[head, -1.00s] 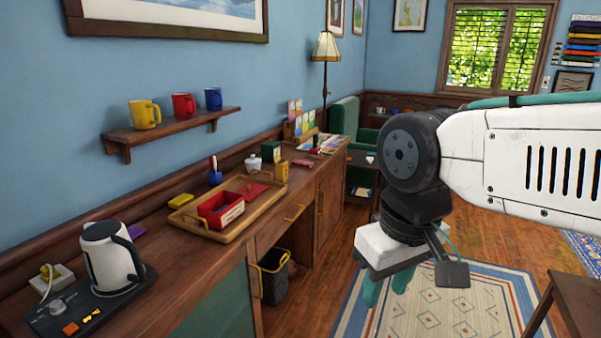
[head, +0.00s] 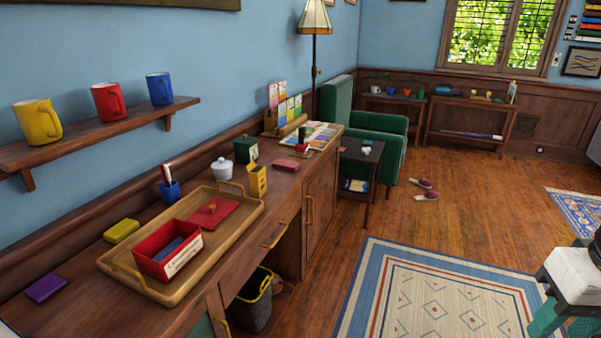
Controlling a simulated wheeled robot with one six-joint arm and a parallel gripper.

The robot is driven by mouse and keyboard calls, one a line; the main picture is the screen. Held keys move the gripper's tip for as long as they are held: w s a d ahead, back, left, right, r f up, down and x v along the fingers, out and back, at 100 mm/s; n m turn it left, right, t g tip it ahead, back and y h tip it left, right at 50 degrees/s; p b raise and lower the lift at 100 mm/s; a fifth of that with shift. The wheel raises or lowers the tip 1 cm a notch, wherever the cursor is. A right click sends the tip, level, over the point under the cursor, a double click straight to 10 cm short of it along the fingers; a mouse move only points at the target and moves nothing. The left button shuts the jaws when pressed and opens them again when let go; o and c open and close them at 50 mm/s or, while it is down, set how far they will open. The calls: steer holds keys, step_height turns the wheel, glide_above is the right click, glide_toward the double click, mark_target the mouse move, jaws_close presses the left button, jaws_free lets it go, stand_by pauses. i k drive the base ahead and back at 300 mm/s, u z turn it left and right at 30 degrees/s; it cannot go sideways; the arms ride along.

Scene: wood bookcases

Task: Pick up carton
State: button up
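A small yellow carton (head: 257,181) stands upright on the wooden counter, just beyond the far right end of the wooden tray (head: 139,284). It is the likeliest match for the carton. My gripper (head: 562,322) shows at the lower right edge, with a white body and teal fingers. It is far to the right of the carton, over the rug side. Its fingertips are partly cut off by the frame, so its opening is unclear.
The tray holds a red box (head: 158,262) and a red lid (head: 212,213). A dark green box (head: 245,150), white jar (head: 222,168) and pink block (head: 286,165) stand near the carton. A shelf (head: 100,134) with mugs hangs above. The floor by the rug (head: 372,285) is clear.

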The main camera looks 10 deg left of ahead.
mark_target(257, 179)
steer(key=z, duration=0.15)
steer(key=i, duration=0.65)
steer(key=u, duration=0.65)
steer(key=i, duration=1.05)
steer(key=u, duration=0.25)
